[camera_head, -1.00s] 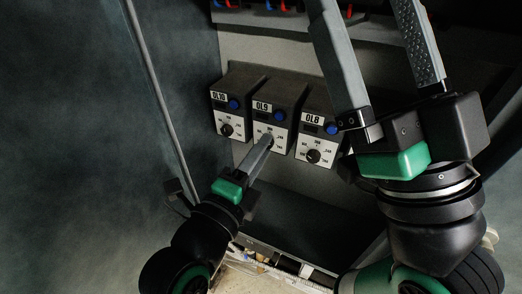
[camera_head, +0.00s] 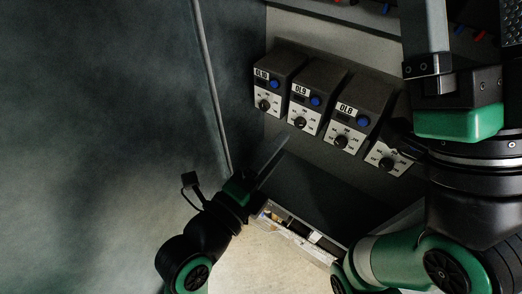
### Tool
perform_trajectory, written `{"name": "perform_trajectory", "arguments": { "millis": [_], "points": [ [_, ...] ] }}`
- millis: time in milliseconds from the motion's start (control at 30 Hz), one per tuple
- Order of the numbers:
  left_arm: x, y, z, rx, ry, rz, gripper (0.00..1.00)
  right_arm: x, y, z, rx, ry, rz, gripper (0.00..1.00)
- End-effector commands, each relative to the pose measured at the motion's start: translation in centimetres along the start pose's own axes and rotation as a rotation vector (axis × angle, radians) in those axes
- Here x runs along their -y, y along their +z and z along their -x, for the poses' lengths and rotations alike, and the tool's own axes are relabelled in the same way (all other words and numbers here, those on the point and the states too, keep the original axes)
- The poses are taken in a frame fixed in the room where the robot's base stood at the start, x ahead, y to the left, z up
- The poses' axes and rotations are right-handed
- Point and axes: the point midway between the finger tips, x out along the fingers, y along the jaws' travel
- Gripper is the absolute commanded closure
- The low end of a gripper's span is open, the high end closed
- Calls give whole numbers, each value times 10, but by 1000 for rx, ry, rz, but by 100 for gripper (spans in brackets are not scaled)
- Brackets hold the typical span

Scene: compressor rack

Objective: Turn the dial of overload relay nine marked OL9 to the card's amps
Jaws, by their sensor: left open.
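Overload relay OL9 (camera_head: 327,86) is a dark box with a white face, a blue button and a black dial (camera_head: 299,123). It stands between OL10 and OL8. The dial's exact setting is too small to read. My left gripper (camera_head: 280,143) is below the dial, apart from it and empty; its fingers nearly overlap from this angle. My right gripper (camera_head: 468,15) is at the upper right with its fingers spread, their tips cut off by the top edge. I cannot make out the amps card.
OL10 (camera_head: 279,78) is left of OL9. OL8 (camera_head: 362,103) is right of it, then another relay (camera_head: 388,162) partly hidden by my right arm. A grey rod (camera_head: 209,80) runs down the left. A narrow tray (camera_head: 272,226) holding small items lies below.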

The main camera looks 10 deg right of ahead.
Motion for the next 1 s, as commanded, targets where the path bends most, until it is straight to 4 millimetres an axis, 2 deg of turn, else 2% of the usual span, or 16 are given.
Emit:
{"name": "perform_trajectory", "arguments": {
  "millis": [33, 100, 300, 1000],
  "points": [
    [8, 2, 12, 3, 4, 1, 41, 0, -13, -14, 0, 0, 0, 0],
    [7, 1, 26, 3, 3, 2, 41, 0, -19, -21, 0, 0, 0, 0],
    [0, 1, 52, 4, -4, -1, 41, 0, -23, -25, 1, 0, 0, 0],
    [-2, 0, 54, 2, -5, -1, 41, 0, -22, -25, 1, 0, 0, 0]
  ]
}}
